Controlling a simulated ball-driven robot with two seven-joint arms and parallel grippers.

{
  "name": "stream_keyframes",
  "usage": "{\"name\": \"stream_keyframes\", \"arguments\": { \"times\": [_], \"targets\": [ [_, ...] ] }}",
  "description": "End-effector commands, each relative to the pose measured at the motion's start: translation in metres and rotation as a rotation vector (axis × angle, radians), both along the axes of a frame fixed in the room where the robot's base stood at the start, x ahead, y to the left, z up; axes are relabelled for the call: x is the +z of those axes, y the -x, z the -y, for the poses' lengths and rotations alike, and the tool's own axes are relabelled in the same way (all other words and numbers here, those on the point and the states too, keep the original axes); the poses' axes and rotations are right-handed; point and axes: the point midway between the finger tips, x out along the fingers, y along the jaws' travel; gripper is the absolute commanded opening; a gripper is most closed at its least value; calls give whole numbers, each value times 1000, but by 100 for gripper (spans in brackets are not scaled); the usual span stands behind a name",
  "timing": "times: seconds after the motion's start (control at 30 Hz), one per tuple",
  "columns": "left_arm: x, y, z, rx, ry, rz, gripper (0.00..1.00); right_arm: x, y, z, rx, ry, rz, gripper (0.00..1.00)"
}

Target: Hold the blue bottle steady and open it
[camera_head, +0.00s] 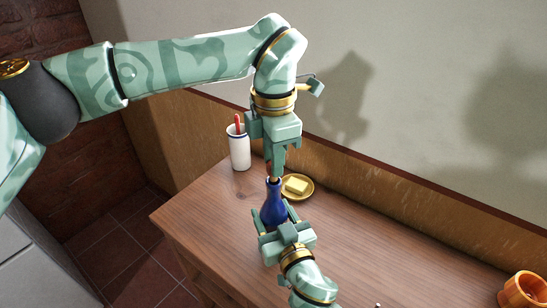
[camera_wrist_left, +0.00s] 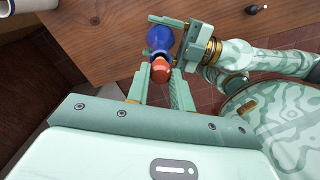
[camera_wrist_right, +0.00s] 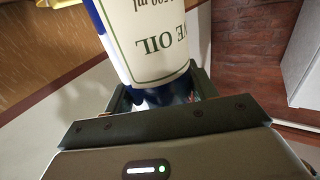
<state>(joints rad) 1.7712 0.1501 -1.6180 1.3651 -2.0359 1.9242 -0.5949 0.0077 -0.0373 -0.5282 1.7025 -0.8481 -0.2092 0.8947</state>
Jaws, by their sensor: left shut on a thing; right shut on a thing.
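The blue bottle (camera_head: 273,206) stands upright near the table's front edge. My right gripper (camera_head: 275,218) is shut around its body from the front. In the right wrist view, its cream label (camera_wrist_right: 155,38) with oil lettering appears upside down, filling the space beyond the fingers. My left gripper (camera_head: 274,170) points down from above the bottle's neck. In the left wrist view, its fingers are shut on a red-orange cap (camera_wrist_left: 160,72), with the blue bottle (camera_wrist_left: 159,40) just beyond. I cannot tell whether the cap still touches the neck, as the fingers partly hide it.
A yellow plate (camera_head: 308,190) with a block of butter (camera_head: 296,185) lies close behind the bottle. A white cup (camera_head: 239,150) holding a red-handled item stands at the back left. An orange pot (camera_head: 524,290) is at the far right. The wooden table (camera_head: 400,260) between is mostly clear.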

Motion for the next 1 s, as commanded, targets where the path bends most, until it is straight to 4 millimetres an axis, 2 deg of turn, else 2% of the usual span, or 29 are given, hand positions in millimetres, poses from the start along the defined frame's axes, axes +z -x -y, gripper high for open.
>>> {"name": "stream_keyframes", "arguments": {
  "times": [0.23, 0.5, 0.7, 0.73, 0.8, 0.83, 1.0],
  "targets": [
    [4, 0, 0, 0, 0, 0, 0, -1, 0, 0, 0, 1, -2, 16],
    [38, 0, 0, 0, 0, 2, 0, -1, 0, 0, 0, 1, -2, 16],
    [40, 0, 0, 0, 0, -1, 0, -1, 0, 0, 0, 1, -2, 16],
    [40, 0, 0, 0, 0, -1, 0, -1, 0, 0, 0, 1, -2, 60],
    [40, 0, 0, 0, 0, -1, 0, -1, 0, 0, 0, 0, -1, 79],
    [40, 0, 0, 0, 0, -1, 0, -1, 0, 0, 0, 0, -1, 82],
    [40, 0, 0, 0, 0, 0, 0, 0, 0, 0, 0, 0, -1, 82]
  ]
}}
